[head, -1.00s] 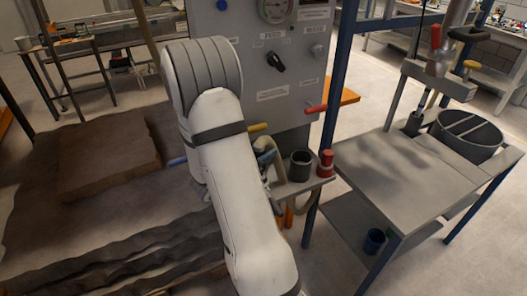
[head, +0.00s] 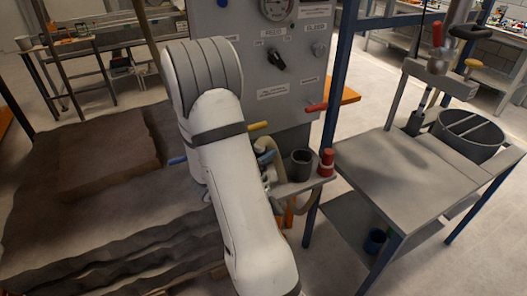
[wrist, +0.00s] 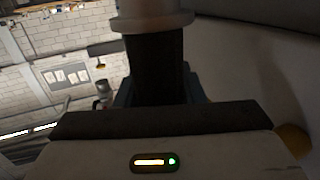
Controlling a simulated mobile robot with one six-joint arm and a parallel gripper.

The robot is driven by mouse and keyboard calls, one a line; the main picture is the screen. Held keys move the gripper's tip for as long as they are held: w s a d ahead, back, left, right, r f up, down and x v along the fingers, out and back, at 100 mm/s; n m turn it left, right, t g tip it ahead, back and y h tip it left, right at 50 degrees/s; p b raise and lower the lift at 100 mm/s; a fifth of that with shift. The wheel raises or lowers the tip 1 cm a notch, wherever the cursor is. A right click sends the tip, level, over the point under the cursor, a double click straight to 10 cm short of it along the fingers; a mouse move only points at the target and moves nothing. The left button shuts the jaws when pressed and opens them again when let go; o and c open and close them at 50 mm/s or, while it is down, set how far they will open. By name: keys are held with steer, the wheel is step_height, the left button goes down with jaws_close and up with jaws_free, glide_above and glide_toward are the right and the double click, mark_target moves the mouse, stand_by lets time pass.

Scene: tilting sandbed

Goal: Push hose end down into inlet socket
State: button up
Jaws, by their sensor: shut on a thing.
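My gripper (head: 266,172) shows only partly in the head view, at the right side of my white arm and beside the panel's small shelf. In the wrist view its jaws (wrist: 157,92) are shut on a dark upright piece, which looks like the hose end (wrist: 155,65). A pale collar (wrist: 153,18) sits at the top of this piece. The beige hose (head: 304,202) curves down beside the shelf in the head view. I cannot make out the inlet socket; my arm covers that part of the panel. Whether the hose end touches a socket cannot be seen.
A grey panel (head: 237,22) with a gauge and black knob stands behind my arm. A dark cup (head: 300,166) and red fitting (head: 326,163) stand on the small shelf (head: 302,184). The sandbed (head: 90,150) is left, a metal table (head: 400,175) right.

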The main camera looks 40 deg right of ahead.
steer(key=shift+f+b, duration=1.55)
steer(key=shift+f, duration=0.4)
steer(key=o, duration=1.3)
steer(key=shift+a, duration=0.1)
steer(key=a, duration=0.5)
steer(key=a+b, duration=0.1)
steer(key=a, duration=0.1)
steer(key=shift+s+a+r, duration=0.3)
